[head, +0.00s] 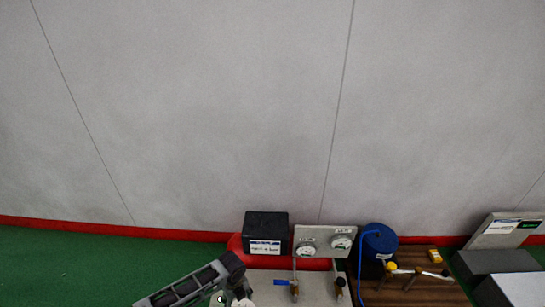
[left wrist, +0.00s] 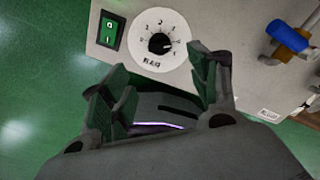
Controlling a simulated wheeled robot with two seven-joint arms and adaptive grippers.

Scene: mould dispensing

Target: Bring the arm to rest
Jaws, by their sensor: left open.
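In the left wrist view my left gripper (left wrist: 158,82) is open, its two dark fingers apart with nothing between them. Behind the fingers is a light grey panel (left wrist: 215,20) with a green rocker switch (left wrist: 111,33) and a numbered black dial (left wrist: 159,43). I cannot tell whether the fingers touch the panel. In the head view part of my left arm (head: 190,287) shows at the bottom edge; its gripper is not clear there. My right gripper is in neither view.
A blue-handled valve (left wrist: 287,36) sits right of the dial. In the head view a black box (head: 266,228), a gauge panel (head: 325,241), a blue cylinder (head: 378,249) and a brown wooden surface (head: 425,294) line the bottom right. Green floor (head: 80,265) lies open at left, before a grey wall (head: 220,110).

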